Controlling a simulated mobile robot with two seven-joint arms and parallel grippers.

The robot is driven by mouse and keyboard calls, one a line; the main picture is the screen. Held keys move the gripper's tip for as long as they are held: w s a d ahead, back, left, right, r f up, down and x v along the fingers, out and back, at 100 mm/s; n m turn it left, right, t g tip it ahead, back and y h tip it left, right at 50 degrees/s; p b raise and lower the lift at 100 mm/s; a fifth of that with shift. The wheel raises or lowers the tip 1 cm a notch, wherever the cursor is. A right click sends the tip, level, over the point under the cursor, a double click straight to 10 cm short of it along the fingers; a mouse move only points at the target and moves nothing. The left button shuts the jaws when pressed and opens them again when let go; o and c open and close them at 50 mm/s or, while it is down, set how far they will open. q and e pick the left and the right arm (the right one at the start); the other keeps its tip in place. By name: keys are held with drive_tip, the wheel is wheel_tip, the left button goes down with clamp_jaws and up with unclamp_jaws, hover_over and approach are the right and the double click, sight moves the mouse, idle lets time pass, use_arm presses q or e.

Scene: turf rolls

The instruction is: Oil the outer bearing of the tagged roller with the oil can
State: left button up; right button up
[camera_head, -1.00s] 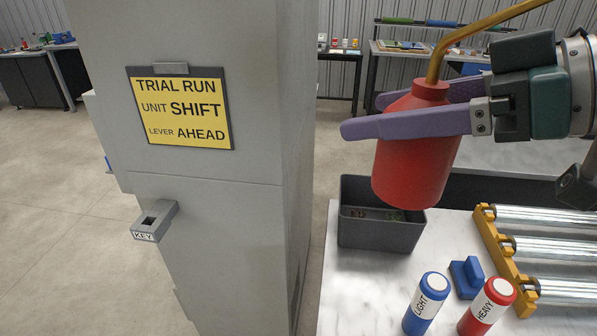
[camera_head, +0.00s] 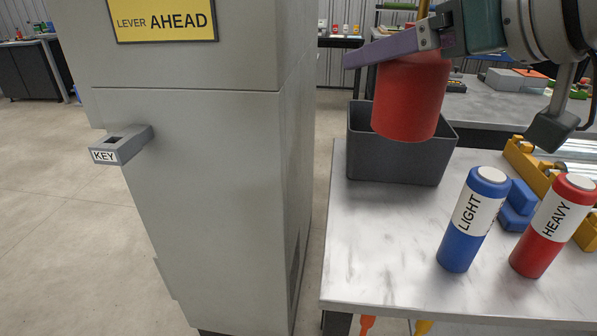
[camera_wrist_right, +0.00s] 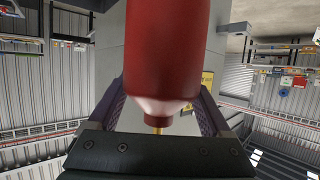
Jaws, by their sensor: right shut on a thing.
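The oil can is a red cylinder (camera_head: 410,97), held upright above and in front of the grey bin, with its top cut off by the frame. My right gripper (camera_head: 366,48) is shut on it, with one purple finger across its upper part. In the right wrist view the red can (camera_wrist_right: 165,50) stands between the two purple fingers, and a short piece of brass spout shows below its neck. The rollers (camera_head: 578,148) show only in part at the right edge, in a yellow frame (camera_head: 530,165). I see no tag on a roller. My left gripper is not in view.
A grey bin (camera_head: 395,165) stands on the marble-topped table (camera_head: 385,245). A blue LIGHT bottle (camera_head: 473,222) and a red HEAVY bottle (camera_head: 550,228) stand near its front, with a blue block (camera_head: 517,205) between them. A tall grey cabinet (camera_head: 210,190) with a KEY holder (camera_head: 120,148) stands left.

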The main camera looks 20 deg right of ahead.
wheel_tip(320, 180, down, 20)
drive_tip(key=b, duration=0.5)
drive_tip(key=shift+r+b, duration=0.2)
drive_tip(key=shift+b, duration=0.2)
drive_tip(key=shift+f, duration=0.15)
drive_tip(key=o, duration=1.5)
drive_tip(key=shift+f, duration=0.1)
